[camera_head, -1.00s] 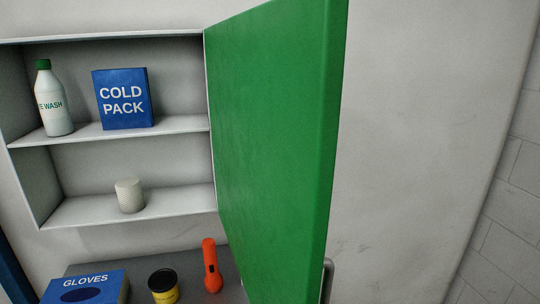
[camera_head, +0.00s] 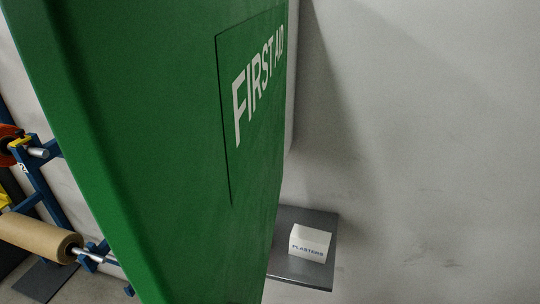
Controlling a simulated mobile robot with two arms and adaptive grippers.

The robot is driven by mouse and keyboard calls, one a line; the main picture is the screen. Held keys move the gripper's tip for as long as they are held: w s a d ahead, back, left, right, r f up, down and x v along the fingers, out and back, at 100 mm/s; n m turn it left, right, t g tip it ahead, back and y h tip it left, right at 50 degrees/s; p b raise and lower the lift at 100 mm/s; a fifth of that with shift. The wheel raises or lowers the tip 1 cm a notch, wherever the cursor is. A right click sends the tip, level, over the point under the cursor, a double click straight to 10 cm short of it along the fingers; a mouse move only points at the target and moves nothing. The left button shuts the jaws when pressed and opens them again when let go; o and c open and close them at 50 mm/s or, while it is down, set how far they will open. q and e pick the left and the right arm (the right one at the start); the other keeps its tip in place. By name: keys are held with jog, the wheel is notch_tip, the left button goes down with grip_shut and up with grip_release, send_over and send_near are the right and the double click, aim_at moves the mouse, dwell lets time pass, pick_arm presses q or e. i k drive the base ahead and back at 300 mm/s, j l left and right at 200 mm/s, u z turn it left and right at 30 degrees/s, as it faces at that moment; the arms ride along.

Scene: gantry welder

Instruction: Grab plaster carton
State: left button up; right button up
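The plaster carton (camera_head: 310,242) is a small white box with "PLASTERS" in dark letters on its front. It sits on a dark grey shelf (camera_head: 304,277) at the lower right of the middle, against the pale wall. The green door (camera_head: 170,130) marked "FIRST AID" stands large in front, just left of the carton, and hides the left part of the shelf. Neither of my grippers is in the head view.
A blue rack (camera_head: 42,190) with a brown paper roll (camera_head: 40,239) stands at the far left, beyond the door. An orange roll (camera_head: 10,140) shows above it. The pale wall (camera_head: 430,150) on the right is bare.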

aim_at(307, 242)
jog(key=k+l+u, duration=0.1)
jog(key=l+u, duration=0.25)
jog(key=k+l+u, duration=0.2)
jog(key=l+u, duration=0.2)
jog(key=k+l+u, duration=0.2)
jog(key=l+u, duration=0.15)
jog(key=l, duration=0.15)
